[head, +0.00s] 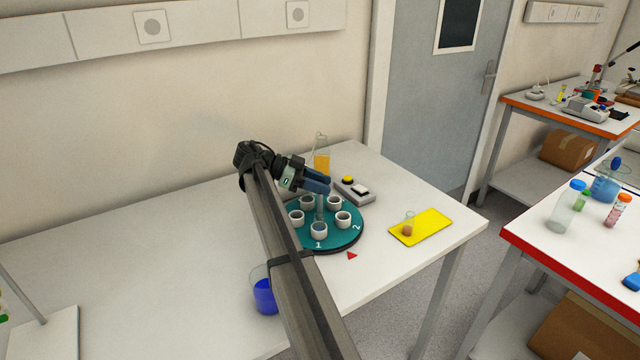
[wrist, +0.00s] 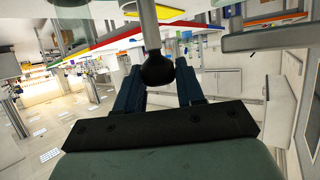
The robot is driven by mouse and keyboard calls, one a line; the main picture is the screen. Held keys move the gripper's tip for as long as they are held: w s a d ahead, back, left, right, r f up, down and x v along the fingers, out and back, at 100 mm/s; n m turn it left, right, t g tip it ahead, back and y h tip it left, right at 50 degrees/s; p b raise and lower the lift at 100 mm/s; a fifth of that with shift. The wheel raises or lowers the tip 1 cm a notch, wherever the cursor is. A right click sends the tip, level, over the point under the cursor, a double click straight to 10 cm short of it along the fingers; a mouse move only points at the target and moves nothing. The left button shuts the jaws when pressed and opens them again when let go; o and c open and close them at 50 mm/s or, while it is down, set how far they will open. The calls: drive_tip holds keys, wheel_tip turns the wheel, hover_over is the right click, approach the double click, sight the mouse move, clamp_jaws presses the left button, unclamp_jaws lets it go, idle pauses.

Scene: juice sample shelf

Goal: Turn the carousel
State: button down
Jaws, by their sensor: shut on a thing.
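The carousel (head: 335,240) is a teal disc on the white table, with several white cup holders around a central upright post. Its rim shows the numbers 1 and 2, and a red triangle (head: 352,255) lies on the table just outside the rim, between those numbers. My gripper (head: 320,189) is above the disc's middle, at the top of the post. In the wrist view, a dark round knob (wrist: 157,70) on a grey rod sits between my two blue fingers, and my gripper (wrist: 158,78) is shut on it. My arm hides the disc's left edge.
To the right, a small glass with brownish contents (head: 408,228) stands on a yellow mat (head: 428,226). A blue-filled beaker (head: 264,297) is beside my arm.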

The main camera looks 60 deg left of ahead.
drive_tip(key=shift+d+f, duration=0.1)
drive_tip(key=shift+f, duration=0.05)
drive_tip(key=c, duration=1)
unclamp_jaws()
drive_tip(key=shift+c, duration=0.2)
drive_tip(key=shift+o, duration=1.3)
